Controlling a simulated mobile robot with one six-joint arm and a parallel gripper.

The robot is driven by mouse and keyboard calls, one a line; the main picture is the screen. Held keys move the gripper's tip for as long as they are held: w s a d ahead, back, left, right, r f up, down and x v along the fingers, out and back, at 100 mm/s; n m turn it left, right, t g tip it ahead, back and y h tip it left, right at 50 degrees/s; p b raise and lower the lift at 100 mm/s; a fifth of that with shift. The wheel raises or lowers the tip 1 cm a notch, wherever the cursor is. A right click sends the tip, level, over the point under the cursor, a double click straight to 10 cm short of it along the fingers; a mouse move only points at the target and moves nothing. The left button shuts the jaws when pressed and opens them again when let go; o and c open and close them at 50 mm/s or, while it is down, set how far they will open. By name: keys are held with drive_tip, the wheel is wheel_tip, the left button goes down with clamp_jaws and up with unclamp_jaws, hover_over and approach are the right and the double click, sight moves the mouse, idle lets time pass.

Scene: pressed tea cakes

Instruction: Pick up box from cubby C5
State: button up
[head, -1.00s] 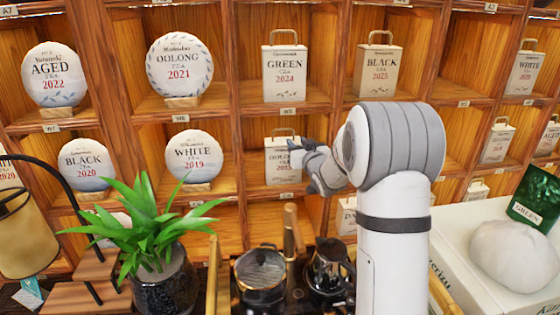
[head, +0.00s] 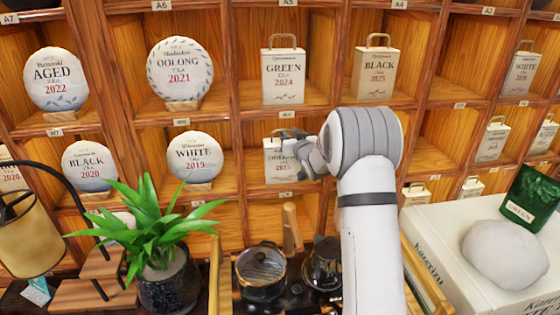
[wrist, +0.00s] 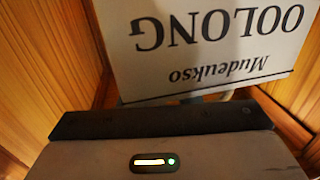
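A pale box (head: 281,165) with a handle stands in the middle cubby, below the GREEN 2024 box. My arm partly covers its front in the head view. In the wrist view the same box (wrist: 205,45) appears upside down, with OOLONG and Mudeukso on its face. My gripper (head: 287,134) is at the box's top edge, around where its handle is. In the wrist view, the dark gripper body lies just past the box's top edge, and a grey piece shows in the narrow gap. The fingertips are too hidden to tell whether they hold the handle.
Wooden cubby walls (wrist: 50,60) stand close on both sides of the box. A GREEN box (head: 284,80) sits above and a round WHITE cake (head: 194,158) is to the left. A plant (head: 150,225), a glass pot (head: 261,270) and a white crate (head: 440,265) stand in front.

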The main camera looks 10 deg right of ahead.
clamp_jaws()
idle(1.2)
